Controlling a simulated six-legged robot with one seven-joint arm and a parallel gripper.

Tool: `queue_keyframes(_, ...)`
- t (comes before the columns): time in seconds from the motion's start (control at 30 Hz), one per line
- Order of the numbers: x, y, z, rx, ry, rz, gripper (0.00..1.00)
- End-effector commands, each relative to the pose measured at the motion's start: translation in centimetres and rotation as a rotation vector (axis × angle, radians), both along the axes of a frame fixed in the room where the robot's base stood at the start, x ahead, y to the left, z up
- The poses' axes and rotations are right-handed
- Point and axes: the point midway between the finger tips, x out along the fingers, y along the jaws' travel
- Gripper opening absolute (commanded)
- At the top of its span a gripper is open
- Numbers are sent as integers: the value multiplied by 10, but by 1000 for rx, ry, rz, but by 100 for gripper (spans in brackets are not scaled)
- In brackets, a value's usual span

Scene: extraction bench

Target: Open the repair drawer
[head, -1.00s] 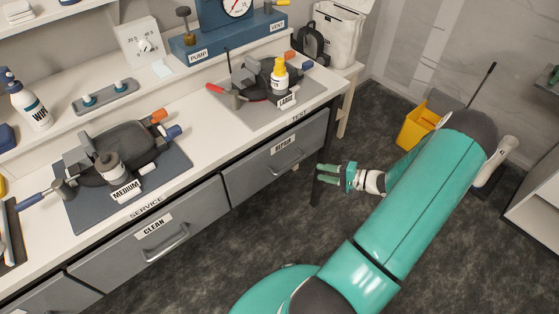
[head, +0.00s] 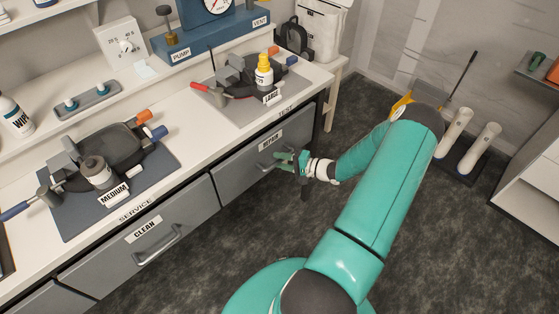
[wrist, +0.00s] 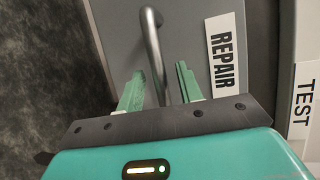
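The repair drawer (head: 240,163) is a grey front under the right part of the bench, and it looks shut. Its white label reads REPAIR (wrist: 225,55). Its metal bar handle (wrist: 152,40) runs between my gripper's two green fingers in the wrist view. My gripper (head: 287,160) is at the drawer front, by the handle's right end in the head view. In the wrist view the fingers (wrist: 160,88) are apart, with a gap visible on either side of the bar. My gripper partly hides the handle.
The clean drawer (head: 115,251) is to the left, also shut. The bench top (head: 185,150) above carries a medium-labelled pack (head: 122,142) and a large-labelled set (head: 235,95). A TEST label (wrist: 303,100) marks the bench edge.

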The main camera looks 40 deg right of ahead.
Motion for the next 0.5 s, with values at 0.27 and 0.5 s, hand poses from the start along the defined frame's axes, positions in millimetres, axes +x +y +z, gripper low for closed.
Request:
queue_keyframes(0.27,9,4,-2,1,-1,1,36)
queue_keyframes(0.5,9,4,-1,1,-1,1,11)
